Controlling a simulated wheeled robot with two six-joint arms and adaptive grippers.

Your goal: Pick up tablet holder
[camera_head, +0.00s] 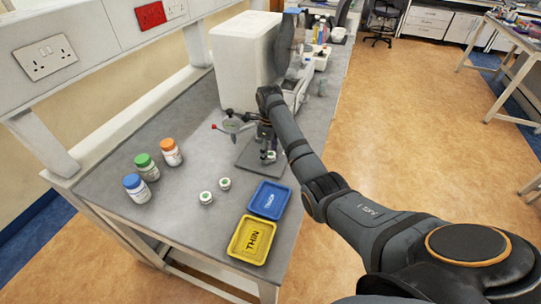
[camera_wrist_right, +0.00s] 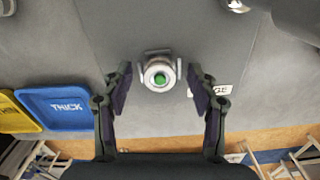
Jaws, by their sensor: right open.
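A small round tablet holder with a green centre (camera_wrist_right: 160,77) sits upright between two small pale tabs, on the grey base of the gauge (camera_head: 246,157). It also shows in the head view (camera_head: 270,156), partly hidden under my right gripper (camera_head: 267,141). My right gripper is open, with one finger on each side of this holder in the wrist view and a visible gap to each. Two more white holders with green centres, a front one (camera_head: 206,198) and a rear one (camera_head: 224,183), stand on the bench to the left. My left gripper is not in view.
A blue THICK tray (camera_head: 284,202) and a yellow THIN tray (camera_head: 239,256) lie near the bench's front edge. Blue-capped (camera_head: 137,188), green-capped (camera_head: 147,167) and orange-capped (camera_head: 171,152) bottles stand left. A large white machine (camera_head: 240,60) stands behind the gauge.

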